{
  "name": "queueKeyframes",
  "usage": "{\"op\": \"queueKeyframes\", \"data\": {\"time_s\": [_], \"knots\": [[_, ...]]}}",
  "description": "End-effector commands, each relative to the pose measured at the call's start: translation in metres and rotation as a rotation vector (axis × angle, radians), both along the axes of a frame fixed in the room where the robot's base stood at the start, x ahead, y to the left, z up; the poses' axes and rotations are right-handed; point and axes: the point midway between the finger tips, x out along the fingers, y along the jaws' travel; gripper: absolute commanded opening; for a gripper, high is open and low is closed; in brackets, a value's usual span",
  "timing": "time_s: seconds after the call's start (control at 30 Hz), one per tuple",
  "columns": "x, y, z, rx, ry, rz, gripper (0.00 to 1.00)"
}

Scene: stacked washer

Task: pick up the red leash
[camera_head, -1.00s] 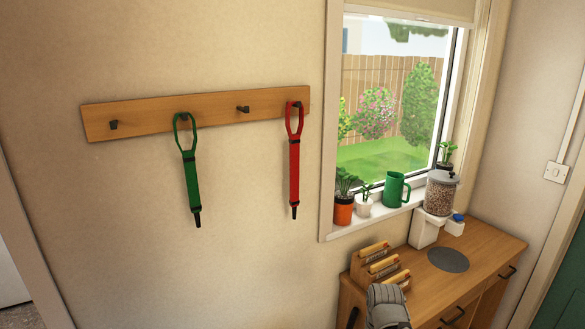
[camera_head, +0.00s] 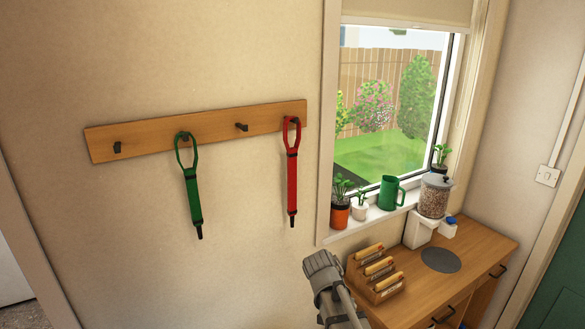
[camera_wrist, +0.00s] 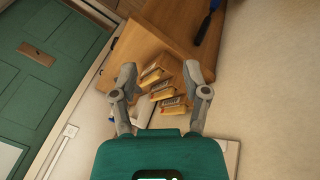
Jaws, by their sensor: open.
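The red leash (camera_head: 292,180) hangs by its loop from the rightmost hook of a wooden peg rail (camera_head: 110,142) on the wall, in the head view. Its black tip points down. A green leash (camera_head: 193,196) hangs from another hook to its left. In the head view a grey part of my arm shows at the bottom, below and right of the red leash and apart from it. In the wrist view my gripper (camera_wrist: 162,86) is open and empty, its two grey fingers spread. The red leash is not in the wrist view.
A wooden desk (camera_head: 482,248) stands below the window, with a letter rack (camera_head: 377,274), a round grey mat (camera_head: 444,259) and a food dispenser (camera_head: 434,200). The sill holds potted plants and a green jug (camera_head: 390,192). The wall below the leashes is clear.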

Motion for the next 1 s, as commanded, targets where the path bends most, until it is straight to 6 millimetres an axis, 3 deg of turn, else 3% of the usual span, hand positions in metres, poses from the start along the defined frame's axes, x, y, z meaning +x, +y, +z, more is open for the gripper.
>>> {"op": "queueKeyframes", "data": {"time_s": [0.03,0.3,0.6,0.8,1.0], "knots": [[0.013,0.015,0.02,-0.034,-0.039,-0.016,0.6],[0.052,0.085,0.088,-0.177,-0.309,-0.126,0.6],[0.08,0.184,0.171,-0.234,-0.674,-0.2,0.6],[0.084,0.231,0.205,-0.22,-0.848,-0.223,0.6],[0.084,0.249,0.218,-0.208,-0.917,-0.23,0.6]]}}
